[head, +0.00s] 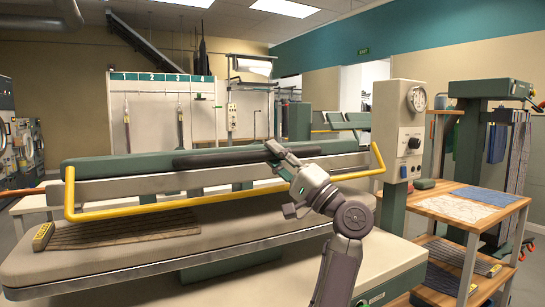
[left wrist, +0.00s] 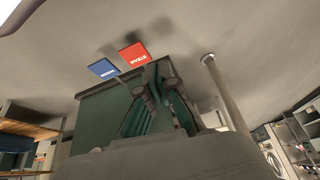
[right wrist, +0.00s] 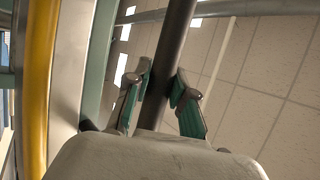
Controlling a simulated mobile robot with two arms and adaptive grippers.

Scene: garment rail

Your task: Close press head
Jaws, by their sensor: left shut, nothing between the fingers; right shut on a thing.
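The press head (head: 115,167), green on top with a metal lower edge, spans the head view above a cream padded lower board (head: 190,243). A gap shows between them, so the head is raised. A black handle bar (head: 215,157) runs along the head's front. My right gripper (head: 272,149) is shut on this bar; in the right wrist view its fingers (right wrist: 162,88) sit on either side of the bar. My left gripper (left wrist: 155,85) is shut and empty, seen only in the left wrist view. A brown striped cloth (head: 125,230) lies on the lower board.
A yellow guard rail (head: 150,208) crosses in front of the head. A control post with a gauge (head: 403,130) stands to the right, beside a wooden table (head: 440,203) holding cloths.

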